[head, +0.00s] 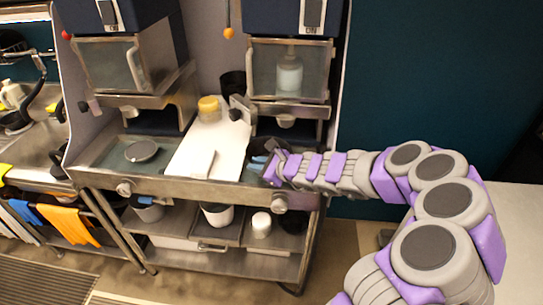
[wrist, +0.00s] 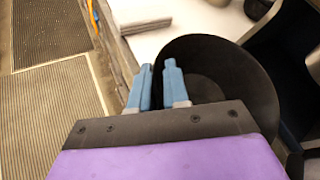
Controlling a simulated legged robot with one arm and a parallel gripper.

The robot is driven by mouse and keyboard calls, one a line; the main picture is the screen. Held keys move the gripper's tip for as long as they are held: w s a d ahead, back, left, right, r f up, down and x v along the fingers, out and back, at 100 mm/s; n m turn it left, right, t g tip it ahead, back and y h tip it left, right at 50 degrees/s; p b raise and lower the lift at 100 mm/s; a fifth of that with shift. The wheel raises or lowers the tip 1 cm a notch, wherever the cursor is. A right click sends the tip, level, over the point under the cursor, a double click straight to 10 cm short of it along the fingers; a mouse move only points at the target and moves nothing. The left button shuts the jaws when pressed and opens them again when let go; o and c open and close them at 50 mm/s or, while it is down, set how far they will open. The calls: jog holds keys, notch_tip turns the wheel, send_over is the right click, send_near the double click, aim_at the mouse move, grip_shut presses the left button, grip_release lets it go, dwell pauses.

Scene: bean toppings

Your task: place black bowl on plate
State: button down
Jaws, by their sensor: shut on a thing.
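The black bowl (wrist: 235,85) fills the middle right of the wrist view, with its open side facing the camera. The blue fingers of my gripper (wrist: 158,70) are shut on its left rim, one finger inside and one outside. In the head view my gripper (head: 262,164) is over the right end of the metal counter, and the dark bowl (head: 269,146) is partly hidden behind it. A round grey disc, perhaps the plate (head: 141,151), lies on the left tray of the counter. I cannot tell whether the bowl touches the surface below.
A white board (head: 208,150) with a folded cloth lies between the plate and my gripper. A yellow-lidded jar (head: 209,109) and a dark container (head: 232,83) stand at the back. Two dispensers overhang the counter. Pots (head: 217,214) stand on the lower shelf.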

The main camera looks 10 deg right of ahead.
send_near(263, 150)
jog(key=x, duration=0.4)
jog(key=shift+f, duration=0.2)
jog(key=shift+w+a, duration=0.1)
jog(key=shift+w+a+f, duration=0.1)
jog(key=shift+w+a, duration=0.15)
jog(key=shift+w, duration=0.05)
notch_tip(263, 150, down, 3)
jog(key=shift+a+r+b, duration=0.1)
jog(key=shift+a+b, duration=0.05)
jog(key=shift+b, duration=0.35)
jog(key=shift+f, duration=0.35)
jog(key=shift+d+r, duration=0.15)
jog(key=shift+d, duration=0.4)
jog(key=c, duration=1.1)
grip_release()
jog(key=shift+a, duration=0.4)
